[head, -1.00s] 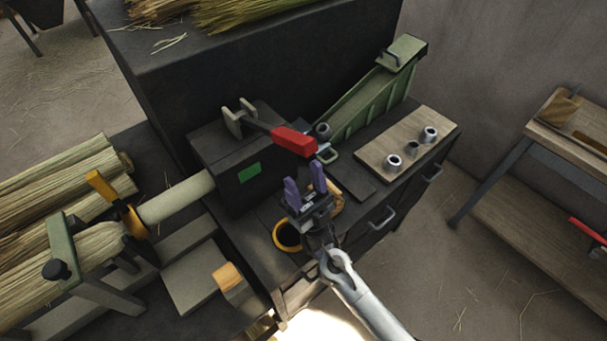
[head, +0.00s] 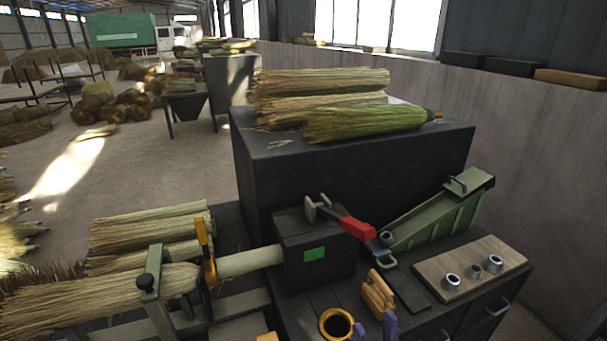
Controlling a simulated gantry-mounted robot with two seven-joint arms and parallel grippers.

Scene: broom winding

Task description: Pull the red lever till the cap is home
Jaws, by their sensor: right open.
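The red lever (head: 357,229) is a red grip on a dark arm, pivoted at a pale bracket (head: 318,207) on top of the black box (head: 305,262) with a green square. It slants down to the right. A grey metal cap (head: 386,238) sits just beyond the lever's end, at the foot of the green chute (head: 440,214). I cannot tell how the cap is seated. My right gripper (head: 375,328) shows only as two purple fingertips at the bottom edge. They are apart, nearer to me than the lever and not touching it. My left gripper is not in view.
A wooden board (head: 432,267) with three metal caps lies at the right. A yellow-rimmed ring (head: 337,324) and tan wooden pieces (head: 378,292) lie close to my right fingertips. A clamped straw bundle (head: 100,298) lies at left, with a pale shaft (head: 250,261) reaching the box.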

